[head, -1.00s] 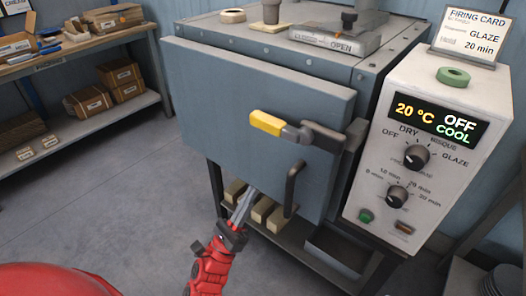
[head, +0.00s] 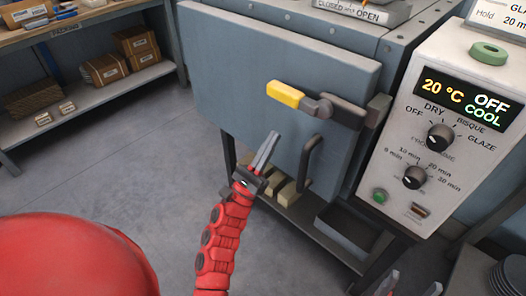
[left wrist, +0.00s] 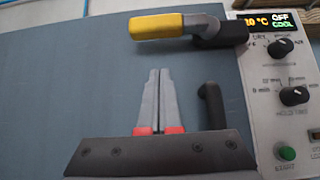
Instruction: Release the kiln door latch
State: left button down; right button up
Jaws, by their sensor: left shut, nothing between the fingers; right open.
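The kiln door (head: 255,85) is a blue-grey panel and looks shut. Its latch has a yellow handle (head: 285,94) lying roughly level and pointing left, joined to a grey pivot and a dark catch (head: 350,113) at the door's right edge. My left gripper (head: 273,136) is shut and empty, below the yellow handle and apart from it. In the left wrist view its fingertips (left wrist: 158,72) point up towards the yellow handle (left wrist: 157,26), with a clear gap. The fingertips of my right gripper (head: 411,286) show apart at the bottom edge; the rest is out of view.
A dark door pull (head: 311,163) stands just right of my left gripper. The white control box (head: 450,130) reads 20 °C, OFF, COOL. A stand with pale blocks (head: 285,194) is under the kiln. Shelves with boxes (head: 105,69) are at the left; the floor between is clear.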

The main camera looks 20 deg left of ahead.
aim_at(302, 97)
pick_arm(q)
notch_tip(302, 97, up, 7)
jog(key=w+p, duration=0.1)
jog(key=w, duration=0.1)
jog(key=shift+w+d+f+p, duration=0.15)
jog(key=shift+w+d+p, duration=0.1)
jog(key=shift+d+p, duration=0.2)
